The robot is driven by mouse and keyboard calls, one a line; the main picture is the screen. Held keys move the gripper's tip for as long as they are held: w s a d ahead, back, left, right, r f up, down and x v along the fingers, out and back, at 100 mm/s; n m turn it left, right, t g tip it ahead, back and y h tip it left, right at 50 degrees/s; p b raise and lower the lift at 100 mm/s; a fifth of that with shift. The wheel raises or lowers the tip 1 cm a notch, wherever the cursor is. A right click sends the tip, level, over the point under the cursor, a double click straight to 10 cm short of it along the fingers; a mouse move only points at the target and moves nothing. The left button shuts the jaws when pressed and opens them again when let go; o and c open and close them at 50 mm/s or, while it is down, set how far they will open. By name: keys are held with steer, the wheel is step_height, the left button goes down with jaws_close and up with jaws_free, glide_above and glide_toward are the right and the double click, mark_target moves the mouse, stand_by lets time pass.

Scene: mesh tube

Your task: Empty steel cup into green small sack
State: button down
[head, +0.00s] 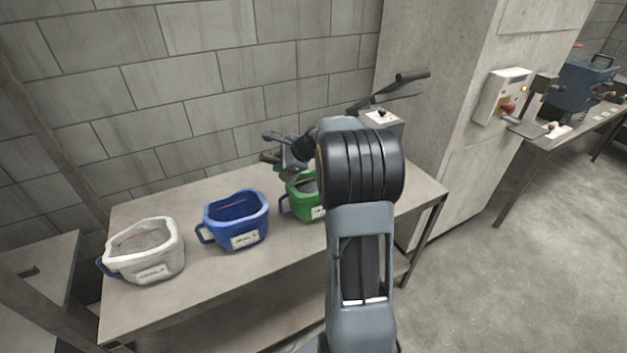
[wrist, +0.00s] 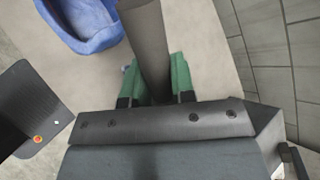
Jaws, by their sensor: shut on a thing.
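The green small sack (head: 301,205) stands on the table at the right end of the row of sacks, partly hidden behind my arm in the head view. My gripper (wrist: 155,72) is shut on a grey cylinder, the steel cup (wrist: 147,40), which runs between its two green fingers in the wrist view. In the head view my gripper (head: 280,155) is above the green sack, near its back left side. The cup is hard to make out there, and its tilt and contents cannot be told.
A blue sack (head: 235,222) and a white sack (head: 150,252) stand to the left on the table (head: 205,285). A grey box with a lever (head: 383,118) is at the back right. A block wall (head: 200,85) rises behind the table.

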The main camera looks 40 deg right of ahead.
steer(key=shift+d+r, duration=0.15)
steer(key=shift+d, duration=0.25)
steer(key=shift+s+d+f+m+t+y+b, duration=0.15)
steer(key=shift+d+m+y+b, duration=0.1)
steer(key=shift+y, duration=0.25)
steer(key=shift+w+d+f+m+t+y+b, duration=0.15)
steer(key=shift+d+y+b, duration=0.1)
steer(key=shift+y, duration=0.25)
steer(key=shift+s+d+r+m+y, duration=0.15)
steer(key=shift+d+r+m+y, duration=0.25)
steer(key=shift+r+y, duration=0.2)
steer(key=shift+d+f+t, duration=0.1)
steer(key=shift+f+t, duration=0.15)
steer(key=shift+t, duration=0.05)
steer(key=shift+s+d+f+m+y+b, duration=0.1)
steer(key=shift+d+f+m+y+b, duration=0.1)
steer(key=shift+d+m+y+b, duration=0.3)
steer(key=shift+d+r+t+y, duration=0.3)
steer(key=shift+r+t+y, duration=0.1)
steer(key=shift+t+y, duration=0.25)
steer(key=d, duration=0.1)
steer(key=d+f+m+y+p, duration=0.1)
steer(key=shift+s+d+t+y, duration=0.2)
steer(key=shift+d+t+y, duration=0.05)
steer(key=shift+d, duration=0.05)
steer(key=shift+r+m, duration=0.1)
steer(key=shift+m, duration=0.2)
steer(key=shift+s+d+t+y+p, duration=0.1)
steer(key=shift+d+t+y+p, duration=0.15)
steer(key=shift+t+y+p, duration=0.1)
